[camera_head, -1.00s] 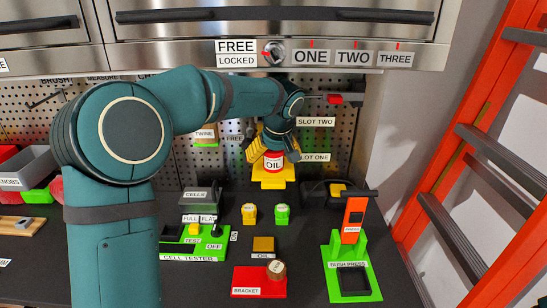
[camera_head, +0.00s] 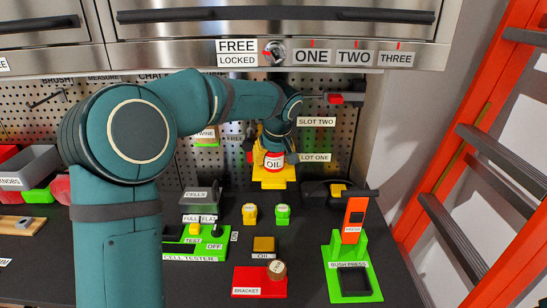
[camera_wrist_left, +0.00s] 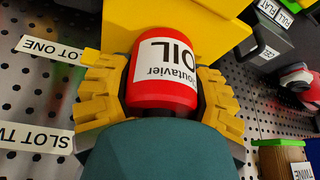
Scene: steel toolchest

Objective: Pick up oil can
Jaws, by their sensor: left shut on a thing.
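The oil can (camera_head: 274,161) is a red can with a white OIL label. It stands at the yellow holder (camera_head: 272,178) in front of the pegboard. In the left wrist view the can (camera_wrist_left: 163,92) fills the middle, with the yellow holder (camera_wrist_left: 205,22) behind it. My left gripper (camera_head: 273,150) has yellow fingers. They are shut on the can from both sides, as the left wrist view (camera_wrist_left: 160,98) also shows. The can's far end and any contact with the holder are partly hidden. My right gripper is not in view.
A steel cabinet (camera_head: 180,45) hangs above the pegboard. On the dark bench are a green cell tester (camera_head: 200,245), a red bracket base (camera_head: 255,284), a gold oil block (camera_head: 263,245) and a green bush press (camera_head: 353,275). An orange ladder (camera_head: 480,130) stands at right.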

